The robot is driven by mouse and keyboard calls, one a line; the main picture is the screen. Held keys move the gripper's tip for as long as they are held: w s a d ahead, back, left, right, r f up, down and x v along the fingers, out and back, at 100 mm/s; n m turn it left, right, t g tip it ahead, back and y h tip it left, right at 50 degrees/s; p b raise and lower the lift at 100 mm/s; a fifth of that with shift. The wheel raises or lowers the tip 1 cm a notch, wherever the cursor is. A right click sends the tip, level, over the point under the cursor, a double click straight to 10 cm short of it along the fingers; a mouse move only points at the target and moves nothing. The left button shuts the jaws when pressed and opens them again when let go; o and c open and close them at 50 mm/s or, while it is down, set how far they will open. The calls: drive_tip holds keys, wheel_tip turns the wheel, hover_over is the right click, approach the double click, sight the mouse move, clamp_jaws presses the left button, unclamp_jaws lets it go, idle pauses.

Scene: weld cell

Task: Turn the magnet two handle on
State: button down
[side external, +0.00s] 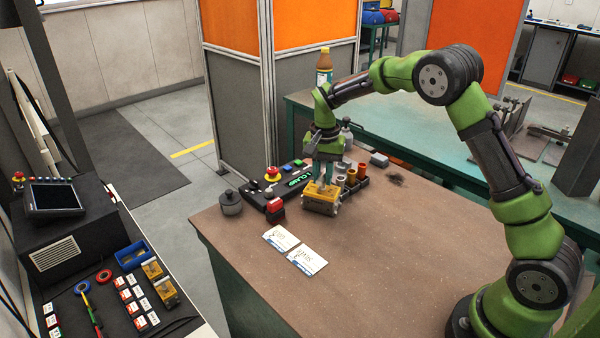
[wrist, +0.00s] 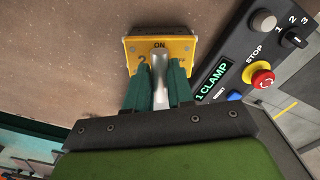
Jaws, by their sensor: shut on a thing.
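The magnet marked 2 (wrist: 183,50) is a yellow-topped block with "ON" printed at its far edge in the wrist view. My gripper (side external: 321,181) points down over the magnet and is shut on the handle. The fingers hide part of the handle and the top, so the handle's exact angle is hard to tell.
A black clamp control panel (wrist: 231,70) with a red stop button (wrist: 262,78) is close beside the magnet.

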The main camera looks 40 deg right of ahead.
sight(323, 173)
drive_tip(key=shift+f, duration=0.15)
drive_tip(key=c, duration=1)
unclamp_jaws()
wheel_tip(323, 173, up, 17)
